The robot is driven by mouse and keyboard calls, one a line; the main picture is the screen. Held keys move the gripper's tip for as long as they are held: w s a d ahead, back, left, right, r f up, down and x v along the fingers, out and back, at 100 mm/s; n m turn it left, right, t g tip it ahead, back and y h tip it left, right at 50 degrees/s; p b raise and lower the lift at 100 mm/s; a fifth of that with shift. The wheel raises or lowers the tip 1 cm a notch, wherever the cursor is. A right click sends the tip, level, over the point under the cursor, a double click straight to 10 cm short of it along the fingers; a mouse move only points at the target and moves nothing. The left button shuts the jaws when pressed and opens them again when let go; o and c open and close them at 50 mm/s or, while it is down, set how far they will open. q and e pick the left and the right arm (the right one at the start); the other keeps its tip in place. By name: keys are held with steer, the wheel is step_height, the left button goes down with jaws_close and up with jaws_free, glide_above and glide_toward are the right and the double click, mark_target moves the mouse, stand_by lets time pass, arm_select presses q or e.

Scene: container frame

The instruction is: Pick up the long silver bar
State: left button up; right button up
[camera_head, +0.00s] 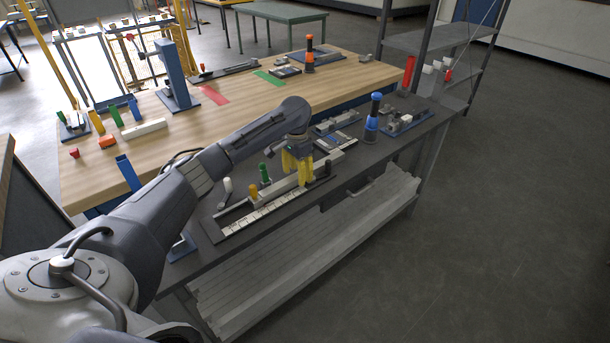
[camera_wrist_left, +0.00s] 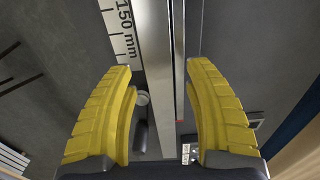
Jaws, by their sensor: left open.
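The long silver bar (camera_head: 279,187) lies along a dark fixture with a white ruler strip (camera_head: 262,211) on the near dark bench. My left gripper (camera_head: 298,174) has yellow fingers and is over the bar, pointing down, hiding part of it. In the left wrist view the bar (camera_wrist_left: 151,45) runs lengthwise between the two open fingers (camera_wrist_left: 160,72), with gaps on both sides. The ruler (camera_wrist_left: 122,32), marked 150 mm, lies left of it. Whether the fingertips reach down beside the bar I cannot tell. My right gripper is not in view.
Green (camera_head: 264,172) and orange (camera_head: 252,192) pegs stand close behind the bar. A blue-and-black tool (camera_head: 372,120) stands farther right on the dark bench. The wooden table (camera_head: 235,100) behind holds several blocks and a blue post (camera_head: 172,72). Floor to the right is clear.

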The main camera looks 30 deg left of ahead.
arm_select(q)
steer(key=shift+f, duration=0.5)
steer(key=shift+o, duration=0.2)
jaws_close()
